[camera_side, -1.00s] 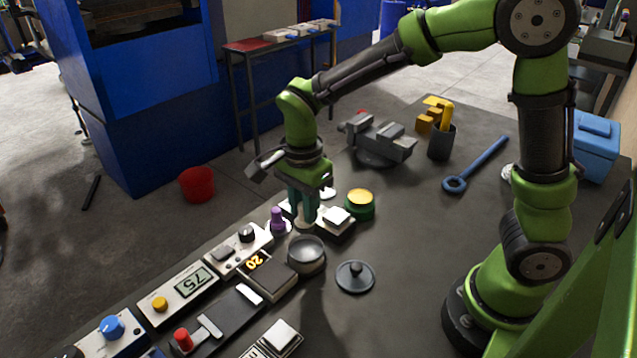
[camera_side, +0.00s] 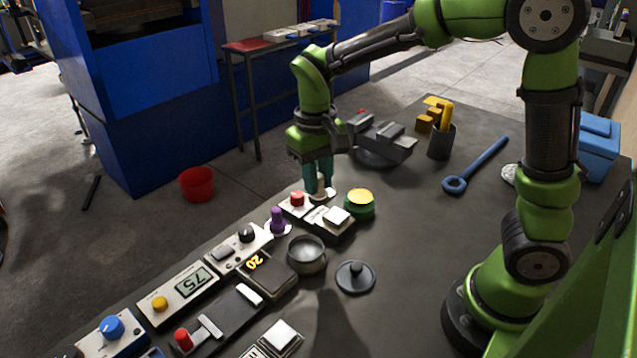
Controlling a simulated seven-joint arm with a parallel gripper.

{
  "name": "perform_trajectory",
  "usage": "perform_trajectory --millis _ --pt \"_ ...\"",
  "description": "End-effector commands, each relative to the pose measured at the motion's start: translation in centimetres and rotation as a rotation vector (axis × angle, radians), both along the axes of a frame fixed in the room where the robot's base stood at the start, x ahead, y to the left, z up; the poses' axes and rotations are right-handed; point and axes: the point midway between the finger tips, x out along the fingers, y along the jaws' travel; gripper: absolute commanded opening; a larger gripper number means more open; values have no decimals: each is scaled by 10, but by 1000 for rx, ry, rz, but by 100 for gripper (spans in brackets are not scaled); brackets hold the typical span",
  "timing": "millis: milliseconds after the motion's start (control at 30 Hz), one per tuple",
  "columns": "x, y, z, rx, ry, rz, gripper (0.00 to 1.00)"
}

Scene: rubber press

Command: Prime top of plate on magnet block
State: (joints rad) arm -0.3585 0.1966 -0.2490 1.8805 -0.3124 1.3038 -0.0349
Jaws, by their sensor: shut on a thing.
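My gripper (camera_side: 318,186), with dark teal fingers, points straight down at the far end of the row of devices on the bench. It is shut on a small pale thing (camera_side: 320,195), mostly hidden between and below the fingertips. Just in front is a low block (camera_side: 330,227) with a pale square plate (camera_side: 337,215) on top, probably the magnet block and plate. To the left of the fingertips is a white box with a red knob (camera_side: 297,198). A green tin with a yellow top (camera_side: 359,203) stands to the right. I cannot tell whether the pale thing touches anything.
A dark round bowl (camera_side: 306,256), a black knobbed lid (camera_side: 355,277) and a purple-handled stamp (camera_side: 277,221) stand nearer. Scales and control boxes line the left edge. A vise (camera_side: 380,140), a dark cup (camera_side: 441,142) and a blue wrench (camera_side: 475,165) lie behind. The right middle is clear.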

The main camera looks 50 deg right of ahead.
Motion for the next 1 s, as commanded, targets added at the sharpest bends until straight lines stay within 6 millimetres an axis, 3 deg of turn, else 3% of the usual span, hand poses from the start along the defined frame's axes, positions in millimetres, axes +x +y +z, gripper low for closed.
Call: perform_trajectory --millis 200,367,500,633,1000 --pt "4 -27 17 9 -13 244 0" --pt "7 -51 24 6 -28 253 0" --pt "6 -79 7 7 -19 254 0" --pt "4 -94 -6 10 -14 270 0" --pt "3 -97 -30 9 -12 277 0"
